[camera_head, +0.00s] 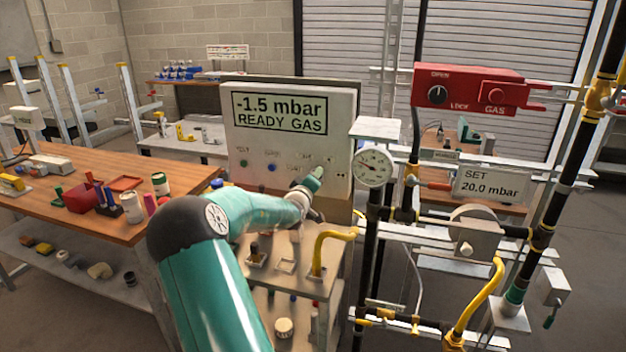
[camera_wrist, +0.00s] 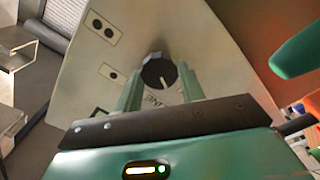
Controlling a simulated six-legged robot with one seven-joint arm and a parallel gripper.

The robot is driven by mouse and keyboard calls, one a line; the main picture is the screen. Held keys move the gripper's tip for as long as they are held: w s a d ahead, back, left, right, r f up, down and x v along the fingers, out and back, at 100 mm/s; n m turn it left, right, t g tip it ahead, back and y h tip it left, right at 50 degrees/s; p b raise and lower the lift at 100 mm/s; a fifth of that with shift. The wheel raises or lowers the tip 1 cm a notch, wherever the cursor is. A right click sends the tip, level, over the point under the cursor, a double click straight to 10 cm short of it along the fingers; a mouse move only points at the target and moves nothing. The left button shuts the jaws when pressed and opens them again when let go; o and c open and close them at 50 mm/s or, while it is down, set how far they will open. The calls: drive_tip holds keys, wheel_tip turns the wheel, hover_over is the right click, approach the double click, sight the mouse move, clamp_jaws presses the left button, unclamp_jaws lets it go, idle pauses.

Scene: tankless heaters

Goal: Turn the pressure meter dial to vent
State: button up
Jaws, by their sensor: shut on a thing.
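The pressure meter (camera_head: 240,150) is a pale upright panel whose screen (camera_head: 283,113) reads "-1.5 mbar READY GAS". In the wrist view its face (camera_wrist: 85,75) appears tilted. The black round dial (camera_wrist: 158,68) has a pale pointer line. My gripper (camera_wrist: 160,85) has one finger on each side of the dial and is shut on it. Lettering beside the dial is partly covered and cannot be read fully. In the head view my gripper (camera_head: 314,180) is at the panel's lower right, and the dial is hidden there.
A round gauge (camera_head: 374,168) and black pipes stand close right of the panel. A red gas box (camera_head: 468,88) and a "SET 20.0 mbar" box (camera_head: 490,184) are farther right. A cluttered wooden bench (camera_head: 150,230) is left.

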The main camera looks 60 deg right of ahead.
idle(0.5)
drive_tip(key=o, duration=1)
drive_tip(key=a, duration=0.4)
drive_tip(key=s+a, duration=0.1)
drive_tip(key=a, duration=0.4)
drive_tip(key=s+a, duration=0.1)
drive_tip(key=a, duration=0.3)
drive_tip(key=shift+a, duration=0.35)
